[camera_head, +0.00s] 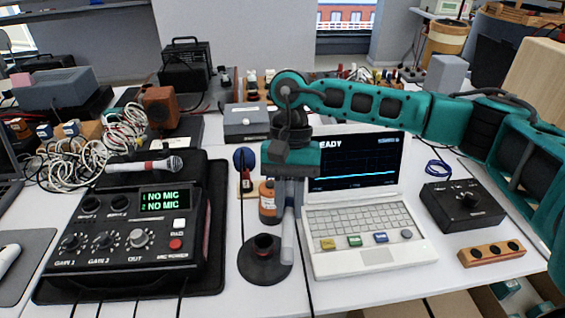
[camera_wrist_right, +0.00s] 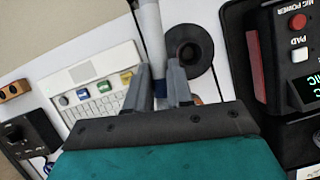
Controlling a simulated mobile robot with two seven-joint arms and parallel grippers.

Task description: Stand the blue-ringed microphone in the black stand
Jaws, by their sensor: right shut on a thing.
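My right gripper (camera_head: 288,200) points down near the middle of the table. It is shut on a slim grey microphone (camera_head: 287,240), held nearly upright; the handle also shows between the fingers in the right wrist view (camera_wrist_right: 151,30). My left gripper is not in view.
A laptop (camera_head: 345,220) stands close right of the stand. A black mixer (camera_head: 130,235) with a red-ringed microphone (camera_head: 150,166) behind its display is on the left. An orange bottle (camera_head: 269,205) stands behind the stand. A black box (camera_head: 462,205) and wooden block (camera_head: 492,253) are right.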

